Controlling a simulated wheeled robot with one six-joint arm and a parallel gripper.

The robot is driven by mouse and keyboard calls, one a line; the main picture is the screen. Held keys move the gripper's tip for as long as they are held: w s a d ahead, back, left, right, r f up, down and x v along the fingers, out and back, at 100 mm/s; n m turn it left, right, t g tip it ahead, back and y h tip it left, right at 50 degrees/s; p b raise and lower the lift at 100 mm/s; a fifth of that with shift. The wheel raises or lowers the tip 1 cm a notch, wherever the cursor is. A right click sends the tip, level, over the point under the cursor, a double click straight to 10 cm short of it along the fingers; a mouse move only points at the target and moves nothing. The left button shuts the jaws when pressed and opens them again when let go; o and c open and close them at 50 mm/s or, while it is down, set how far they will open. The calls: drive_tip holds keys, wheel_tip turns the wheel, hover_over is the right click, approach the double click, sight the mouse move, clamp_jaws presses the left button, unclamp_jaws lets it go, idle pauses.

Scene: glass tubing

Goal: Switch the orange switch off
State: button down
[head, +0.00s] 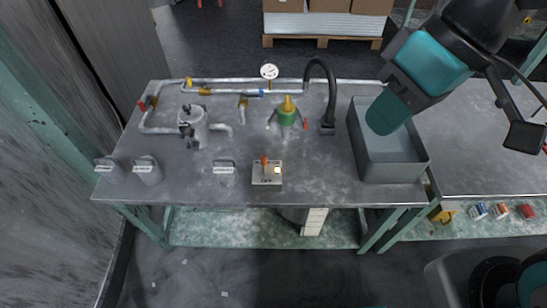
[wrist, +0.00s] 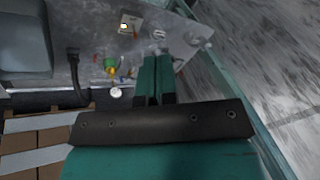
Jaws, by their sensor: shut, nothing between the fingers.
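The orange switch (head: 263,160) is a small lever standing up from a pale box (head: 267,180) near the front edge of the metal table. A pale yellow lamp (head: 277,170) on the box looks lit.
The grey bin (head: 395,172) stands right of the switch. A black curved spout (head: 328,95) and a green fitting with a yellow top (head: 287,115) stand behind it. Pipes with a gauge (head: 269,71) run along the back.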

sight(264, 164)
drive_tip(key=w+a+f+t+y+b, duration=0.1)
drive_tip(key=w+a+f+y+b, duration=0.1)
drive_tip(key=w+f+b, duration=1.5)
drive_tip(key=w+a+f, duration=0.1)
drive_tip(key=w+f, duration=0.7)
drive_tip(key=f, duration=0.5)
drive_tip(key=shift+n+y+b, duration=0.3)
drive_tip(key=shift+y, duration=0.1)
drive_tip(key=shift+w+f, duration=0.1)
drive_tip(key=b+x, duration=0.1)
drive_tip(key=x, duration=0.9)
drive_tip(key=shift+a+f+b, duration=0.1)
drive_tip(key=shift+f+b, duration=0.1)
drive_tip(key=shift+b, duration=0.2)
drive_tip(key=shift+s+a+r, duration=0.25)
drive_tip(key=shift+s+a, duration=0.15)
drive_tip(key=shift+a, duration=0.1)
drive_tip(key=shift+s+a+r, duration=0.25)
drive_tip(key=shift+s+a, duration=0.15)
drive_tip(key=shift+a, duration=0.15)
drive_tip(key=shift+s+a+r, duration=0.15)
drive_tip(key=shift+s+a, duration=0.15)
drive_tip(key=shift+a, duration=0.2)
drive_tip(key=shift+s+a, duration=0.1)
drive_tip(key=shift+s, duration=0.05)
